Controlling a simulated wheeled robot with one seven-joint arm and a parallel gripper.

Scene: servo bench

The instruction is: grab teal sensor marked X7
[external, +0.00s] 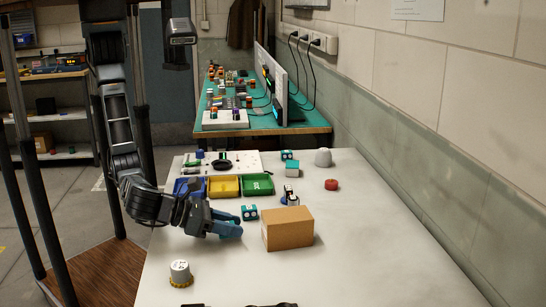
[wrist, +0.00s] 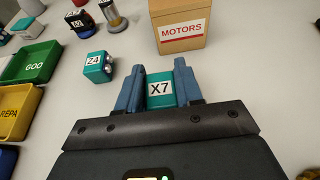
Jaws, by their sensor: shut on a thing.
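The teal sensor marked X7 (wrist: 160,89) sits between the two blue fingers of my gripper (wrist: 159,88) in the wrist view, its white label facing the camera. My gripper is shut on it. In the external view my gripper (external: 228,226) is low over the white table, left of the cardboard box, and the sensor is mostly hidden by the fingers. I cannot tell whether the sensor touches the table. Another teal block, marked Z4 (wrist: 97,67), stands apart to the left; it also shows in the external view (external: 250,212).
A cardboard box marked MOTORS (wrist: 182,25) stands just beyond my gripper. Blue, yellow and green (external: 257,185) bins lie behind it. A white-topped part (external: 180,272) stands at the front left and a red part (external: 331,184) at the back. The table's right side is clear.

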